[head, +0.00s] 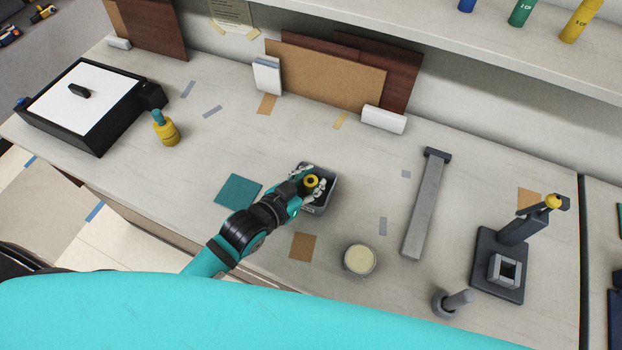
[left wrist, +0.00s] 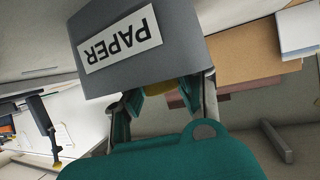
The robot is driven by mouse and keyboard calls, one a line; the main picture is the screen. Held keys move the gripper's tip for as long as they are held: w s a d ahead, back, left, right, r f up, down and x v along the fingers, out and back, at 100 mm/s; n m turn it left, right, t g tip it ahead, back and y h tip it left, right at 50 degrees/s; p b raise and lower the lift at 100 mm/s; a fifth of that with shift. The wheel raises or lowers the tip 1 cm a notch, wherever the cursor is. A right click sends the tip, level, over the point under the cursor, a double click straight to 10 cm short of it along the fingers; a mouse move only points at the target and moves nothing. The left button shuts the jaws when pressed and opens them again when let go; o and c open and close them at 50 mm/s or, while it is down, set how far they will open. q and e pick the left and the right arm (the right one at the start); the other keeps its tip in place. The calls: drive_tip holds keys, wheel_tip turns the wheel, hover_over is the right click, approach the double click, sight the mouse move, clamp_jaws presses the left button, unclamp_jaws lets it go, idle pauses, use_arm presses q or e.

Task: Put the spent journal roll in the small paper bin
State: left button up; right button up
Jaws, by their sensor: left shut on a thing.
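The small paper bin (head: 320,209) is a grey open box on the counter, with white scraps inside. In the left wrist view its grey wall and white PAPER label (left wrist: 122,42) appear upside down, close in front of my fingers. My left gripper (head: 306,182) is at the bin's opening, shut on a yellow roll with a dark centre (head: 312,181), which looks like the spent journal roll. Only a yellow sliver of it (left wrist: 158,88) shows between the fingers in the left wrist view. I cannot tell how far it sits below the rim. My right gripper is not in view.
A teal mat (head: 238,193) lies left of the bin and a round tin (head: 360,260) stands to its front right. A long grey bar (head: 427,205) and a dark stand (head: 500,265) are further right. A yellow bottle (head: 166,131) is at left.

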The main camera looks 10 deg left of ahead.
use_arm(q)
drive_tip(key=o, duration=0.7)
drive_tip(key=shift+r, duration=0.15)
drive_tip(key=shift+b+v, duration=0.8)
drive_tip(key=shift+v, duration=5.2)
drive_tip(key=shift+a, duration=0.1)
